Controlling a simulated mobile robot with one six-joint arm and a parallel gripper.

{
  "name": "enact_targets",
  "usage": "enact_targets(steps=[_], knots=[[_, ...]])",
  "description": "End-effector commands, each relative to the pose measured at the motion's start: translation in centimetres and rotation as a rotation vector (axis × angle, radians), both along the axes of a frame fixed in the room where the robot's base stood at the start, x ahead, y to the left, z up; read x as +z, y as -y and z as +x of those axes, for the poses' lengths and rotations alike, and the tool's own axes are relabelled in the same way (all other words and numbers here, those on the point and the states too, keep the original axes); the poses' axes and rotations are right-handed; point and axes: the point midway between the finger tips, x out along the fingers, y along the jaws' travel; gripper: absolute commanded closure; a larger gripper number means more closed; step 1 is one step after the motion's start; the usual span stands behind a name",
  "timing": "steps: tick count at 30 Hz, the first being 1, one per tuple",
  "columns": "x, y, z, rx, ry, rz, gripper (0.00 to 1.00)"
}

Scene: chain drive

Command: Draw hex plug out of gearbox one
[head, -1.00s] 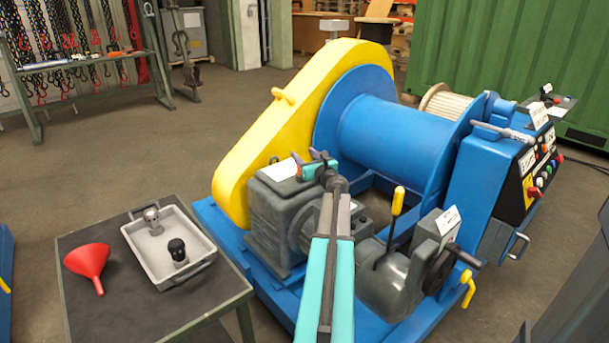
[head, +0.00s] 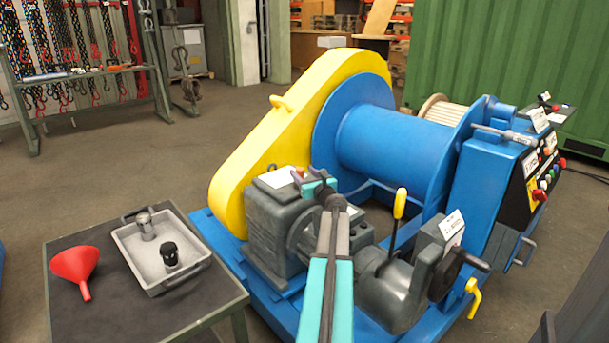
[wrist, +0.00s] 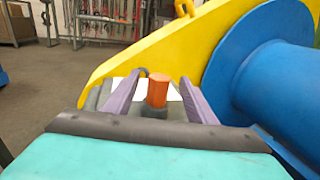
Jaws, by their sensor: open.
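An orange plug (wrist: 157,91) stands upright in a dark collar on top of the grey gearbox (head: 268,218), beside a white label. In the head view a small orange bit of the plug (head: 298,173) shows at my jaws. My gripper (wrist: 164,82) is open, with one purple finger on each side of the plug. There seems to be a gap between the plug and each finger. In the head view my gripper (head: 313,182) is over the gearbox top, and its teal body hides part of it.
The yellow chain guard (head: 290,130) and blue drum (head: 390,145) rise close behind. A yellow-handled lever (head: 399,205) and handwheel (head: 455,270) stand at right. At left, a cart holds a red funnel (head: 76,265) and a grey tray (head: 130,240) with two small fittings.

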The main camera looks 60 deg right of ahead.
Motion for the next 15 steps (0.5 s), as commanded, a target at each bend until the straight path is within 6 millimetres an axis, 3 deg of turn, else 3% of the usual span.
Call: enact_targets(steps=[15], knots=[[-0.1, 2.2, 3.0, -0.001, -0.001, -0.001, 0.49]])
